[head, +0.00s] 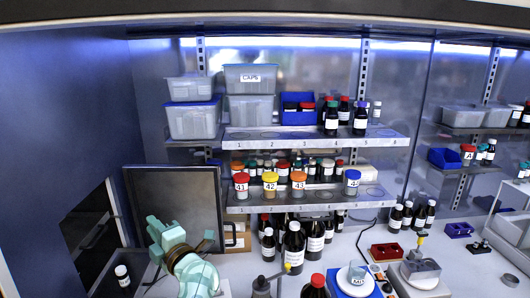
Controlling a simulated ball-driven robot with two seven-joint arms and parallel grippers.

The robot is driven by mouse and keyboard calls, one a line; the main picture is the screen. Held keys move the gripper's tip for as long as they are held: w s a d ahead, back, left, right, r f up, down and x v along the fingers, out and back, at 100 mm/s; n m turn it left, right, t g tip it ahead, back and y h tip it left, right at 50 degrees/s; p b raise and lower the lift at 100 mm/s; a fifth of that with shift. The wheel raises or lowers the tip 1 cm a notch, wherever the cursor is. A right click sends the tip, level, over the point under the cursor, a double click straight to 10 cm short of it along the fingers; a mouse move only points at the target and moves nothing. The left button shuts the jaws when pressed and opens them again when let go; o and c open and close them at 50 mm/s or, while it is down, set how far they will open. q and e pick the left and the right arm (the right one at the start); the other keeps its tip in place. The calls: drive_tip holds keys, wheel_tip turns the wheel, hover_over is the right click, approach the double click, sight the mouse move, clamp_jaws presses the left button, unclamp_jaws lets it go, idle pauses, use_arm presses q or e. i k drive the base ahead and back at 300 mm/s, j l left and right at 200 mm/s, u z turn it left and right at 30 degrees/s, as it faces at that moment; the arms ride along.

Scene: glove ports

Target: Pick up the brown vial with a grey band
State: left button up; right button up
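Small dark brown vials stand in a back row on the middle shelf, behind larger jars; one vial (260,166) shows there. They are too small to tell which has a grey band. A dark vial with a white cap (122,275) stands alone at the lower left.
The middle shelf (300,202) has jars with coloured lids along its front. Dark bottles (292,246) crowd the bench below it. A dark framed panel (178,200) stands behind my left arm.

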sight(121, 271)
drive_tip(key=k, duration=0.95)
